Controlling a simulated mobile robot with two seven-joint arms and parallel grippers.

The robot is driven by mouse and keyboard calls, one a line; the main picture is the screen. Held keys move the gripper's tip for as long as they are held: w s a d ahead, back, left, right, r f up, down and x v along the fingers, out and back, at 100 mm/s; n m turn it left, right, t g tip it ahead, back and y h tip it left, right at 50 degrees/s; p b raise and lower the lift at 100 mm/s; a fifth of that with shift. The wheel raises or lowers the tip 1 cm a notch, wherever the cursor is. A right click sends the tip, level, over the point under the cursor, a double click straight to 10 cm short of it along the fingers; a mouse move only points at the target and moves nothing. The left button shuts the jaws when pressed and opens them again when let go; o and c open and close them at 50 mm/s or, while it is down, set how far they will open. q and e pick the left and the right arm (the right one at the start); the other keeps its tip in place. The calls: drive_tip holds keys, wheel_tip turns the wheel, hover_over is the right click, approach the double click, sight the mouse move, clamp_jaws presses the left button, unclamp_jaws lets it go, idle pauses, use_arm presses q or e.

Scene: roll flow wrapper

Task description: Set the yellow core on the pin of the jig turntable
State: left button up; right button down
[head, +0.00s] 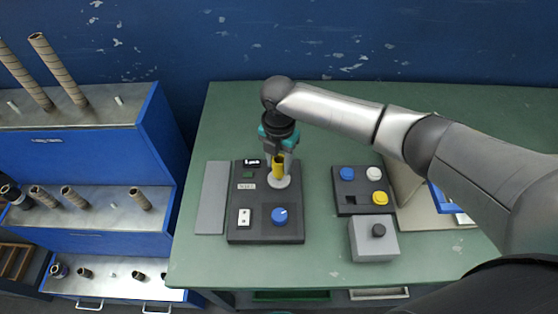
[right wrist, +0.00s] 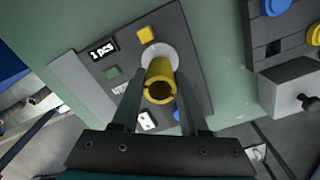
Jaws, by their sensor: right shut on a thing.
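The yellow core (head: 278,167) is a short hollow tube, held upright between the fingers of my right gripper (head: 279,156). In the right wrist view the core (right wrist: 160,82) shows its open end toward the camera, with one finger on each side. The pale round jig turntable (head: 284,183) lies right below the core, on the dark control panel (head: 262,232). The turntable (right wrist: 152,51) also shows just beyond the core in the right wrist view. Its pin is hidden, and I cannot tell whether the core touches the disc. My left gripper is out of view.
The panel carries a blue knob (head: 280,215) and a white switch (head: 244,217). A button box (head: 347,205) and a grey box (head: 374,245) stand to the right. A blue shelf rack (head: 85,150) with brown tubes stands left. Green table is bare behind the panel.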

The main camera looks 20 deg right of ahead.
drive_tip(key=shift+f, duration=0.2)
drive_tip(key=shift+f+b, duration=0.55)
drive_tip(key=shift+f, duration=0.25)
drive_tip(key=shift+f, duration=0.1)
idle(0.4)
unclamp_jaws()
idle(0.4)
drive_tip(key=shift+p, duration=0.3)
wheel_tip(320, 180, up, 8)
drive_tip(key=p, duration=0.8)
